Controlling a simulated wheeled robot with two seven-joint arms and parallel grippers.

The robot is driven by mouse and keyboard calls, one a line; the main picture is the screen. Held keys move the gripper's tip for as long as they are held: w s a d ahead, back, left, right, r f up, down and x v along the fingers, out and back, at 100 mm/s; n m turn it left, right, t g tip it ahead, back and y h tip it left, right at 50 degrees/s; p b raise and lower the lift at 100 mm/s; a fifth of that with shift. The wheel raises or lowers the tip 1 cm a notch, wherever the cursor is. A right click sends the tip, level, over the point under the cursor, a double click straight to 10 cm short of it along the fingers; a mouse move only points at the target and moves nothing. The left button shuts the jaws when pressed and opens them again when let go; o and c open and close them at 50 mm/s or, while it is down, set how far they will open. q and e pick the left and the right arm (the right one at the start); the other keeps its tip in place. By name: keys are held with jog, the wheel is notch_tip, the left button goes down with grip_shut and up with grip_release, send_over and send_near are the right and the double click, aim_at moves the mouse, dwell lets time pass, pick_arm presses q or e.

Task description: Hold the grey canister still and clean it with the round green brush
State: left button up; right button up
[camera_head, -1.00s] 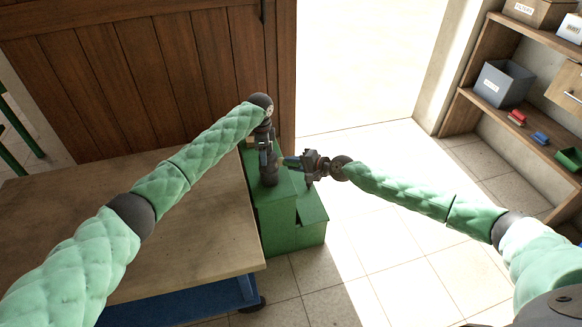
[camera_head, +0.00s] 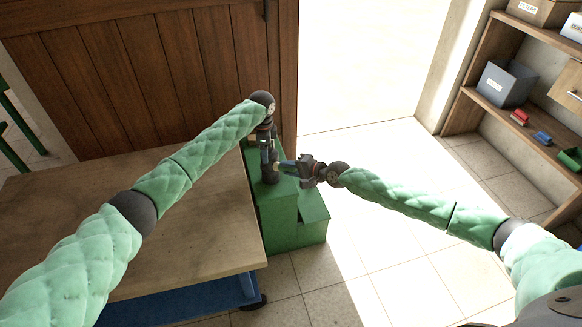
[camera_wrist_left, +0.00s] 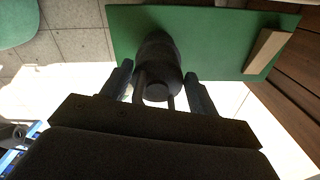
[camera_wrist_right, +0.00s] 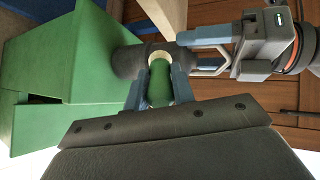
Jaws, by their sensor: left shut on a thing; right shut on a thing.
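The dark grey canister (camera_head: 268,174) stands on top of the green stepped stand (camera_head: 276,212). My left gripper (camera_head: 266,146) is shut on its upper part from above; the left wrist view shows the canister (camera_wrist_left: 157,62) between both fingers. My right gripper (camera_head: 294,168) is shut on the green brush (camera_wrist_right: 160,90), to the right of the canister. In the right wrist view the brush's pale end meets the outline of the canister (camera_wrist_right: 127,62); they appear to touch, but the exact contact is hidden. The fingers cover part of the brush.
A wooden table (camera_head: 190,235) lies left of the stand, before a brown wooden door (camera_head: 140,75). A pale wooden block (camera_wrist_left: 267,52) lies on the stand near the canister. Shelves (camera_head: 478,97) with bins stand at the right. The tiled floor between is clear.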

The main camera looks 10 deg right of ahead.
pick_arm(q)
jog(key=shift+d, duration=0.1)
pick_arm(e)
jog(key=shift+s+d, duration=1.7)
jog(key=shift+d, duration=0.15)
pick_arm(q)
jog(key=o, duration=1.8)
jog(key=shift+c, duration=0.2)
notch_tip(320, 180, up, 12)
